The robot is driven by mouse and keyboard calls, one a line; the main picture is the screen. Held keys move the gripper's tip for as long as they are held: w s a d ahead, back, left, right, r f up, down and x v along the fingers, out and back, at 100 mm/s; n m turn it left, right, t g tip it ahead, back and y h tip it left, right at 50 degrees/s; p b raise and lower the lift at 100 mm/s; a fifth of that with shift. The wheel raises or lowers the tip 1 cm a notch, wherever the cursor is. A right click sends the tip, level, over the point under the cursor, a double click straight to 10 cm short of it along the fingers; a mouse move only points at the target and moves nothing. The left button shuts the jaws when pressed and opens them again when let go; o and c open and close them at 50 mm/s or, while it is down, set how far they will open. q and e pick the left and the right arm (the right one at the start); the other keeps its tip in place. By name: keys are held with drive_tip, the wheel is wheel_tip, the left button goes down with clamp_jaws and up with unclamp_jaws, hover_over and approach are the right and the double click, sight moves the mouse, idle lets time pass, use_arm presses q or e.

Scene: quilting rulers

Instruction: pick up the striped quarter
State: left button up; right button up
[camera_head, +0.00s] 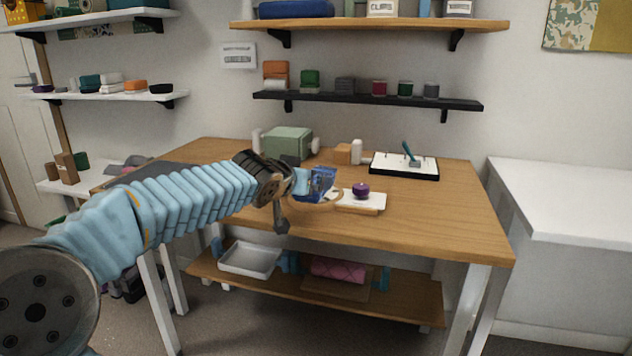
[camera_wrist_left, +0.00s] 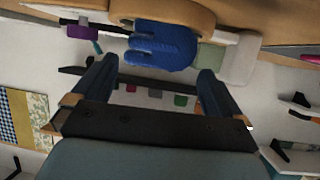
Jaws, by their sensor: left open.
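I cannot make out clear stripes. My left gripper (camera_head: 303,184) is at its left side, and the arm covers part of the table there. Whether a finger touches the cloth cannot be told. My right gripper does not show.
Right of the cloth, a purple round item (camera_head: 361,190) sits on a white board (camera_head: 345,201). The table's right side is clear.

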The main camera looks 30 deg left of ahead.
use_arm(q)
drive_tip(key=p+x, duration=0.1)
drive_tip(key=x, duration=0.4)
drive_tip(key=shift+w+d+f, duration=0.1)
drive_tip(key=shift+w+d, duration=0.05)
drive_tip(key=c, duration=1)
